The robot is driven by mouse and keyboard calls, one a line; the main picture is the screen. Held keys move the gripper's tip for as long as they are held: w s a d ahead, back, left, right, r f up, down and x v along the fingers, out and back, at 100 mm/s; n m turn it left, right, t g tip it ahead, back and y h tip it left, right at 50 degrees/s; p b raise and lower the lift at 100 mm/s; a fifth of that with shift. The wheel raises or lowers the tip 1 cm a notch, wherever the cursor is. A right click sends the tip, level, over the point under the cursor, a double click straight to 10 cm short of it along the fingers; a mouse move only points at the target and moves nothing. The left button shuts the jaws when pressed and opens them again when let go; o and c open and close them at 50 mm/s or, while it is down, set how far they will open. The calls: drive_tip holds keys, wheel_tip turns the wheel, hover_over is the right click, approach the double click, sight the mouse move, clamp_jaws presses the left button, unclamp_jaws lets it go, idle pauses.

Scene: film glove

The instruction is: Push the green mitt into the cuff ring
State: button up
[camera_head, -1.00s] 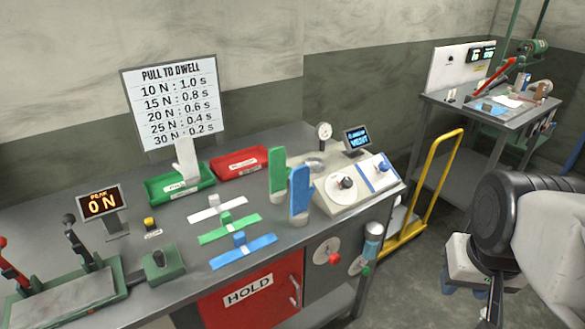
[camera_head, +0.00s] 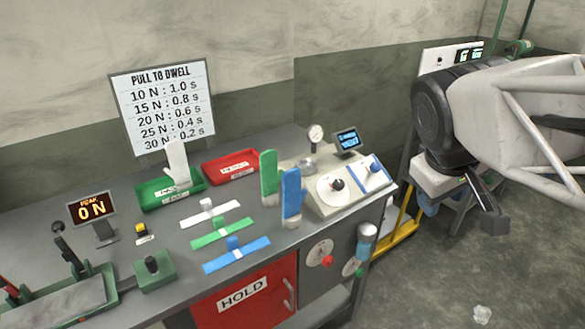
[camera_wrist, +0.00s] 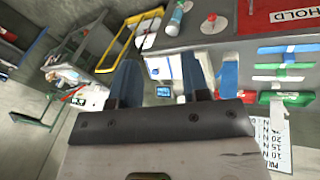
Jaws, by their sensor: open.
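The green mitt (camera_head: 269,174) stands upright on the bench, left of the sloped console. The blue mitt (camera_head: 291,192) stands close in front of it, to the right, and overlaps its edge. A grey ring-shaped part (camera_head: 307,165) lies behind the console; I cannot tell for sure whether it is the cuff ring. My gripper (camera_head: 490,216) hangs in the air right of the bench, well apart from the mitts. In the wrist view my gripper (camera_wrist: 162,66) is open and empty between its two dark fingers. The blue mitt (camera_wrist: 229,76) shows beyond the right finger.
A white mitt (camera_head: 178,162) stands at the green tray (camera_head: 150,195), beside the red tray (camera_head: 231,166). White, green and blue strips (camera_head: 222,233) lie in front. A yellow rail (camera_head: 378,243) stands right of the bench.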

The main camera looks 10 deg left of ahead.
drive_tip(key=w+a+f+n+h, duration=0.1)
drive_tip(key=w+a+n+h, duration=0.2)
drive_tip(key=w+a+n, duration=0.6)
drive_tip(key=n+t+h, duration=0.3)
drive_tip(key=n+h, duration=0.1)
drive_tip(key=n, duration=0.3)
hover_over(260, 157)
drive_tip(key=s+d, duration=0.6)
drive_tip(key=d, duration=0.4)
wheel_tip(260, 157, down, 7)
drive_tip(key=w+a+f+n+t, duration=0.1)
drive_tip(key=a+f+n, duration=0.1)
drive_tip(key=a, duration=0.4)
drive_tip(key=w+a+f+n+t, duration=0.2)
drive_tip(key=a+f+n, duration=0.1)
drive_tip(key=a, duration=0.4)
drive_tip(key=shift+a+f+h, duration=0.25)
drive_tip(key=shift+f+h, duration=0.05)
drive_tip(key=shift+x, duration=1.35)
drive_tip(key=shift+x, duration=2.6)
